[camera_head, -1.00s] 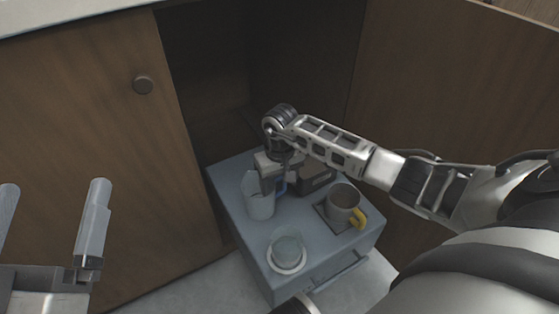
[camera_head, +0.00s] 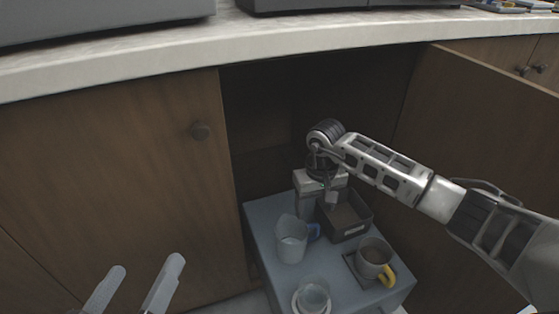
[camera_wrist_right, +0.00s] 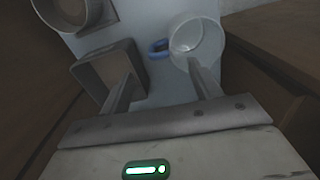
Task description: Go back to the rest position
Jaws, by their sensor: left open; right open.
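My right gripper (camera_head: 318,200) hangs above the grey-blue cabinet top, fingers pointing down. It is open, and in the right wrist view nothing is held between its fingers (camera_wrist_right: 160,72). A white cup with a blue handle (camera_head: 291,243) stands upright below and left of it; the cup also shows in the right wrist view (camera_wrist_right: 198,42), beyond one fingertip. My left gripper (camera_head: 147,268) is open and empty at the lower left, in front of the closed wooden door. Its base is cut off by the picture's edge.
The low grey-blue cabinet (camera_head: 268,232) also carries a dark open box (camera_head: 346,217), a grey mug with a yellow handle (camera_head: 374,257) and a glass bowl (camera_head: 313,295). Wooden doors (camera_head: 110,190) flank the opening. A pale countertop (camera_head: 330,45) runs above.

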